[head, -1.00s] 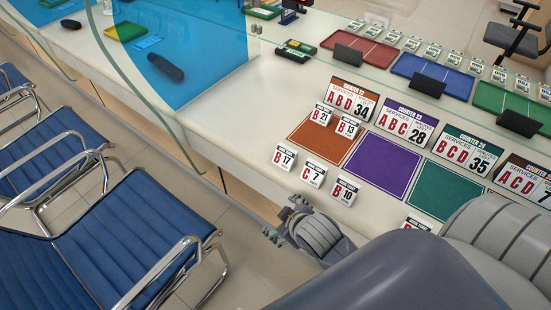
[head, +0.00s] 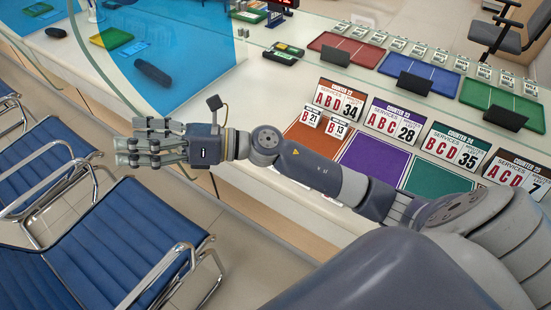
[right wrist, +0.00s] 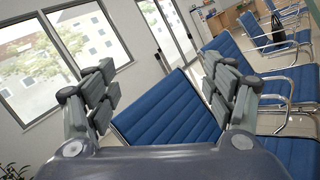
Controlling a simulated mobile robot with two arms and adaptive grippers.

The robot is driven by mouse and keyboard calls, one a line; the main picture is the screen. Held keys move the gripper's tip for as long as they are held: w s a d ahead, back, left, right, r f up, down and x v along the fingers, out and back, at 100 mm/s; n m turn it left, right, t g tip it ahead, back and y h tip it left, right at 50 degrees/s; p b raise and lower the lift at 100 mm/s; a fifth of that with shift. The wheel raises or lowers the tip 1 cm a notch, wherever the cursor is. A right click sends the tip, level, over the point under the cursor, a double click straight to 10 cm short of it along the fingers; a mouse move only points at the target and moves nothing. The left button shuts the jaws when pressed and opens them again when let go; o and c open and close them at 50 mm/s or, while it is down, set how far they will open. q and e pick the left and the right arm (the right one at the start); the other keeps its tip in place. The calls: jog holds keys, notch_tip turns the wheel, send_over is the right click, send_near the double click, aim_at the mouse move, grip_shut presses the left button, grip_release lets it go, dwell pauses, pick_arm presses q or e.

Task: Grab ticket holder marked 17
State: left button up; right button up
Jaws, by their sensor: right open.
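The ticket holder marked 17 cannot be seen now; my right arm covers the front part of the counter where it stood in the earlier head view. My right gripper (head: 124,143) is open and empty, reaching left past the counter's front edge, over the floor beside the blue seats. In the right wrist view its fingers (right wrist: 160,92) are spread with nothing between them, facing the chairs and window. Two small white holders, B 21 (head: 311,117) and B 13 (head: 337,128), stand on the orange mat (head: 302,131). My left gripper is out of view.
Blue seats (head: 120,240) line the floor at left.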

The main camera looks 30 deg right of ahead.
jog(key=s+d+f+n+g+h, duration=0.1)
jog(key=d+f+n+g+h, duration=0.1)
jog(key=f+n+g+h, duration=0.3)
jog(key=d+f+n+g+h, duration=0.2)
jog(key=d+f+n, duration=0.1)
jog(key=f+n, duration=0.35)
jog(key=w+d+f+n+g+h, duration=0.15)
jog(key=d+n+h, duration=0.25)
jog(key=d+h, duration=1.45)
jog(key=d+f+y, duration=0.1)
jog(key=d+y, duration=0.1)
jog(key=d+f+y, duration=0.2)
jog(key=d+y, duration=0.1)
jog(key=d+f+y, duration=0.2)
jog(key=shift+s+d+f+m+g+p, duration=0.2)
jog(key=shift+f+m+g+p, duration=0.05)
jog(key=shift+g+p, duration=0.1)
jog(key=shift+w+f+p, duration=0.2)
jog(key=shift+f+p, duration=0.2)
jog(key=shift+f, duration=1.05)
jog(key=shift+w+f+p, duration=0.2)
jog(key=shift+f+p, duration=0.15)
jog(key=shift+f, duration=1.1)
jog(key=c, duration=1.1)
